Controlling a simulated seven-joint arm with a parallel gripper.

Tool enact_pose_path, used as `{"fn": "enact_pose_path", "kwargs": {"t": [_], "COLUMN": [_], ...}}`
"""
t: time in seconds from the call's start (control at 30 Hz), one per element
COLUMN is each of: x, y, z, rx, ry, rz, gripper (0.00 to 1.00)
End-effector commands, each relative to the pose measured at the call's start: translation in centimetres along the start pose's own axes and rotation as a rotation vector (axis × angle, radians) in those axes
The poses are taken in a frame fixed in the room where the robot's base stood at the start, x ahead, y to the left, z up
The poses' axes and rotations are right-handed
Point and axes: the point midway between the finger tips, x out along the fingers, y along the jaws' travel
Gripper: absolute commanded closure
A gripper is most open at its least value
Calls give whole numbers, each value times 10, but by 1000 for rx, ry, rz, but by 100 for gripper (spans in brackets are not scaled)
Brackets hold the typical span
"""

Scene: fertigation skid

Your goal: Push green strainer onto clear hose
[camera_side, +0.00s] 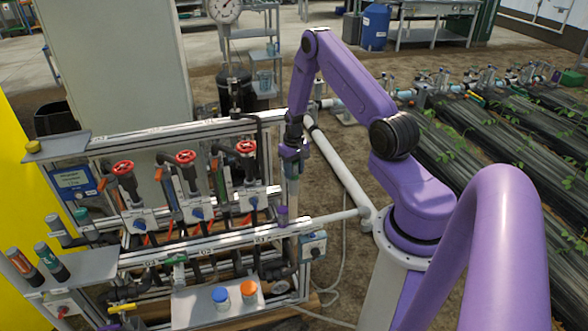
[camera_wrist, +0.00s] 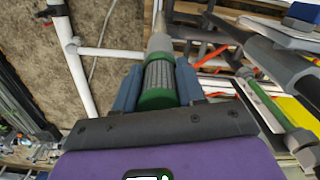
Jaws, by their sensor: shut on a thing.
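The green strainer (camera_wrist: 158,98), with a green rim at each end and a grey mesh body, sits between the blue fingers of my gripper (camera_wrist: 157,80) in the wrist view. My gripper is shut on it. In the side view my gripper (camera_side: 292,152) points down above the skid's front rail, and the strainer is mostly hidden by the fingers. The clear hose (camera_side: 292,188) stands upright just below the gripper. In the wrist view a pale, see-through hose end (camera_wrist: 160,41) lines up with the strainer's far rim. They look close or touching; I cannot tell whether the hose is inside.
A purple clamp (camera_side: 282,214) sits by the hose's lower end. Red-handled valves (camera_side: 186,158) and pipes crowd the left. A white pipe (camera_side: 340,172) runs to the right. A plate with blue and orange caps (camera_side: 220,297) is at the front.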

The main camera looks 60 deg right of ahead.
Motion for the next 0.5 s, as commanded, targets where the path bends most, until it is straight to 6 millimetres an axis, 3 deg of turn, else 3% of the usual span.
{"fn": "enact_pose_path", "kwargs": {"t": [0.5], "x": [3], "y": [0], "z": [0], "rx": [0], "ry": [0], "rz": [0], "gripper": [90]}}
